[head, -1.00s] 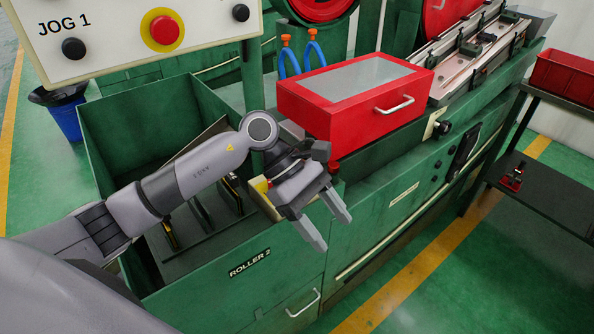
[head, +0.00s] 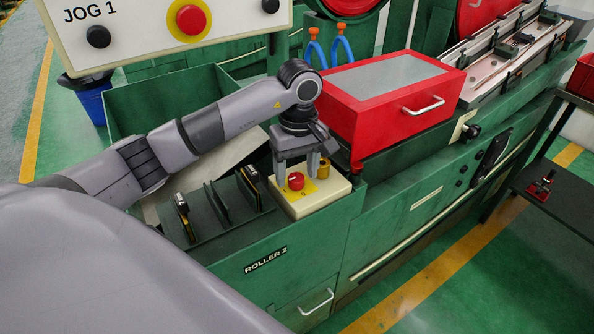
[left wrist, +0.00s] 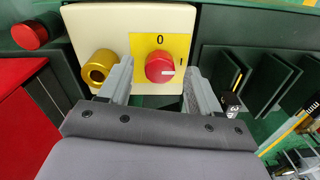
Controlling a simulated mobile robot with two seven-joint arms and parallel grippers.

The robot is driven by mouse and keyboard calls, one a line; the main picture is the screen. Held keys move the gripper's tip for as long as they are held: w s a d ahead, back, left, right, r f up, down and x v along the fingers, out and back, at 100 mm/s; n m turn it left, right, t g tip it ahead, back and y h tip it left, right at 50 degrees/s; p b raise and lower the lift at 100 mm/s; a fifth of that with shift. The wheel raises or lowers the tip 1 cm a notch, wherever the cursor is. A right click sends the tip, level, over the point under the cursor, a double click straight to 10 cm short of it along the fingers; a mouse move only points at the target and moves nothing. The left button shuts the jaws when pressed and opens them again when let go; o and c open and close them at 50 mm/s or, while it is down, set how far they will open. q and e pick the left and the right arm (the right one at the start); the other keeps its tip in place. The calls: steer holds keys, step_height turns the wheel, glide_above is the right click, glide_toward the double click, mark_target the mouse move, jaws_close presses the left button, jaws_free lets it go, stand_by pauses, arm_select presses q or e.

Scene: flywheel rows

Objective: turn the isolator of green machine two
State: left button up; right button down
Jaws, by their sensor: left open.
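The isolator is a red knob (head: 296,181) on a yellow plate, on a cream box (head: 325,192) at the corner of the green machine labelled ROLLER 2 (head: 265,261). In the left wrist view the knob (left wrist: 158,67) sits below a 0, with an I to its right. Its pale mark lies roughly level, toward the I side. My left gripper (head: 296,176) is open, pointing down over the box, one finger on each side of the knob. The left wrist view shows gaps between the fingers (left wrist: 160,84) and the knob. My right gripper is not in view.
A brass cylinder (head: 324,169) stands on the box beside the knob. A red-lidded guard (head: 391,98) with a handle is just right of my gripper. Dark upright plates (head: 218,203) stand to the left. A JOG 1 panel (head: 140,30) hangs at upper left.

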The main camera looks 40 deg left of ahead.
arm_select(q)
steer(key=shift+f, duration=0.5)
steer(key=shift+c, duration=0.3)
steer(key=c, duration=1)
